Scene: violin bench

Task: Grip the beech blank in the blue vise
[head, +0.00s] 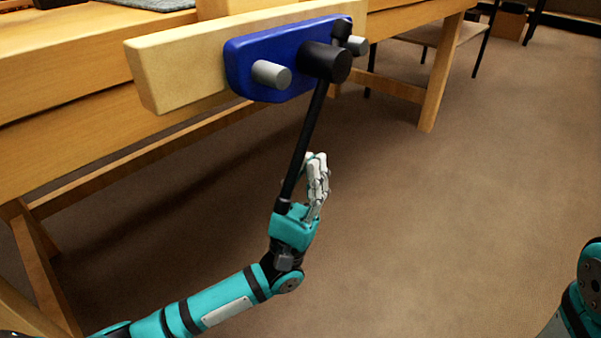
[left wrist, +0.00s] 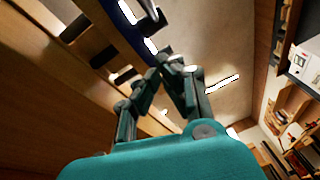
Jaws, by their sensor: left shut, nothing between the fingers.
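The blue vise (head: 243,62) is on the front of the bench, with a thick pale wooden jaw board (head: 185,68) behind its blue plate. Its black handle (head: 303,145) slants down from the hub. A pale wood piece, seemingly the beech blank (head: 222,8), rises behind the jaw board, its top cut off by the frame. Whether the jaw touches it, I cannot tell. My left gripper (head: 318,158) is shut and empty, fingers up, beside the handle's lower end. In the left wrist view its fingertips (left wrist: 167,62) meet below the blue vise plate (left wrist: 128,32). My right gripper is out of view.
The wooden bench (head: 85,125) fills the left, with a sloping lower rail and legs. Grey guide rods (head: 271,74) stick out of the vise plate. Brown floor (head: 440,220) lies open to the right. A stool or small table (head: 450,33) stands behind.

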